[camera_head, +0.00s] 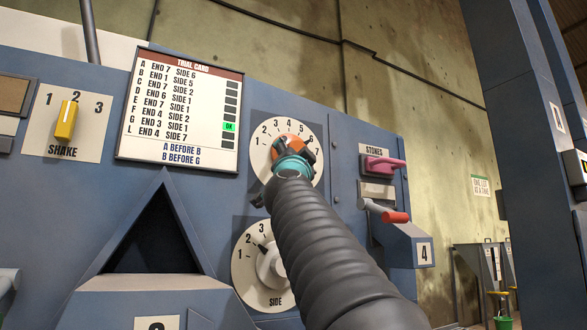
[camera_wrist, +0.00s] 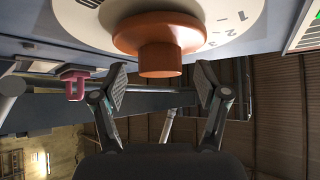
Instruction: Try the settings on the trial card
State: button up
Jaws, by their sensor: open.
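The trial card (camera_head: 182,108) lists lettered END and SIDE pairs, with "A BEFORE B" and "B BEFORE G" below. One green OK (camera_head: 229,126) lights in a lower row, seemingly F. The upper dial (camera_head: 265,131), numbered 1 to 7, has an orange knob (camera_head: 304,139); its pointer is hidden. My gripper (camera_head: 289,160) is open at this knob. In the wrist view the knob (camera_wrist: 160,48) shows between my spread fingertips (camera_wrist: 162,82), with gaps either side. The SIDE dial (camera_head: 246,275) is partly behind my arm; its pointer seems near 2 or 3.
The yellow SHAKE lever (camera_head: 66,119) points near 2. A pink STONES handle (camera_head: 384,165) and a red-gripped lever (camera_head: 394,216) stick out right of the dials. A triangular dark opening (camera_head: 155,240) is at lower left. A blue post (camera_head: 525,130) stands at right.

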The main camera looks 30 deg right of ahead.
jog(key=v, duration=0.9)
jog(key=shift+s+f, duration=0.2)
jog(key=shift+f, duration=0.05)
jog(key=shift+a+f, duration=0.1)
jog(key=shift+a, duration=0.05)
